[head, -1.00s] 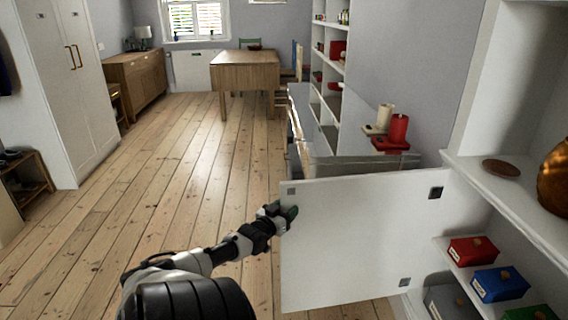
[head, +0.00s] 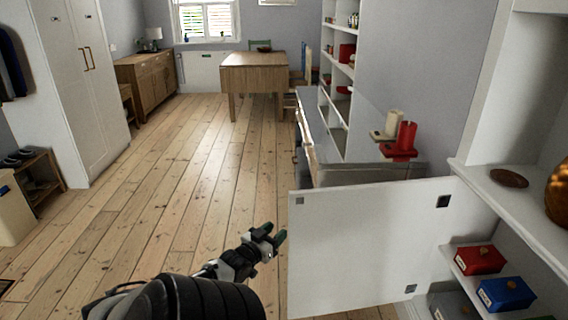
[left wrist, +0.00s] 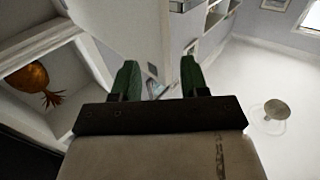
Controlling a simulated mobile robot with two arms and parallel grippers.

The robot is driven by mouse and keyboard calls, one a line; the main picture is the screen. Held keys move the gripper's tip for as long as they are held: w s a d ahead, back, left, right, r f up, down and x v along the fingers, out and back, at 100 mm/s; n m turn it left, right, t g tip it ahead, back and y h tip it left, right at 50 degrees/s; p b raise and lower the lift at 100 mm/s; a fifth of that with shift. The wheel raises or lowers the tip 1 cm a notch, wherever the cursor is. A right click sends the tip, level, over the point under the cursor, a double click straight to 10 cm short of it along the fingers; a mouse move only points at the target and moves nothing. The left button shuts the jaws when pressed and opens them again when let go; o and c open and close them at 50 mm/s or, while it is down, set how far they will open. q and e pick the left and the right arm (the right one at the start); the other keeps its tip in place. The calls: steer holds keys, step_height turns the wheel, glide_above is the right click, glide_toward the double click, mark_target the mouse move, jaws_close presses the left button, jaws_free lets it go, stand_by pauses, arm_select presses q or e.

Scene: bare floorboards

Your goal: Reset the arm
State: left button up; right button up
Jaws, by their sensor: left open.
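My left gripper (head: 274,237) is in the lower middle of the head view, just left of the free edge of an open white cabinet door (head: 365,245). Its two green-tipped fingers are apart with nothing between them, and a small gap shows between them and the door. In the left wrist view the open fingers (left wrist: 156,80) point toward a white panel edge. My right gripper is in neither view.
An open shelf unit on the right holds a red box (head: 479,259), a blue box (head: 506,292) and a brown-gold vase (head: 559,190). A counter with red and cream candles stands behind the door. The wooden floor (head: 190,190) to the left is clear.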

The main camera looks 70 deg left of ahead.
arm_select(q)
steer(key=shift+s+d, duration=0.2)
steer(key=shift+s, duration=0.35)
steer(key=s+d+f+m+g+h+p, duration=0.1)
steer(key=s+d+f+g+h+p, duration=0.2)
steer(key=d+f, duration=0.4)
steer(key=s+d+f+m+g+p, duration=0.15)
steer(key=s+d+f, duration=0.25)
steer(key=f, duration=0.6)
steer(key=s+d+f+g+h+p, duration=0.1)
steer(key=s+d+f+g+h, duration=0.1)
steer(key=s+d+f+g, duration=0.35)
steer(key=s+d+f+m+g+h+p, duration=0.1)
steer(key=s+d+f+m, duration=0.1)
steer(key=d, duration=0.6)
steer(key=s+d+f+m+g+h+p, duration=0.1)
steer(key=s+d+f, duration=0.3)
steer(key=d, duration=0.5)
steer(key=s+d+f+m+g+h+p, duration=0.1)
steer(key=s+d+f, duration=0.3)
steer(key=d, duration=0.4)
steer(key=shift+d+f+m+g+p, duration=0.2)
steer(key=shift+f+m+g+p, duration=0.35)
steer(key=shift+f+m+g, duration=0.35)
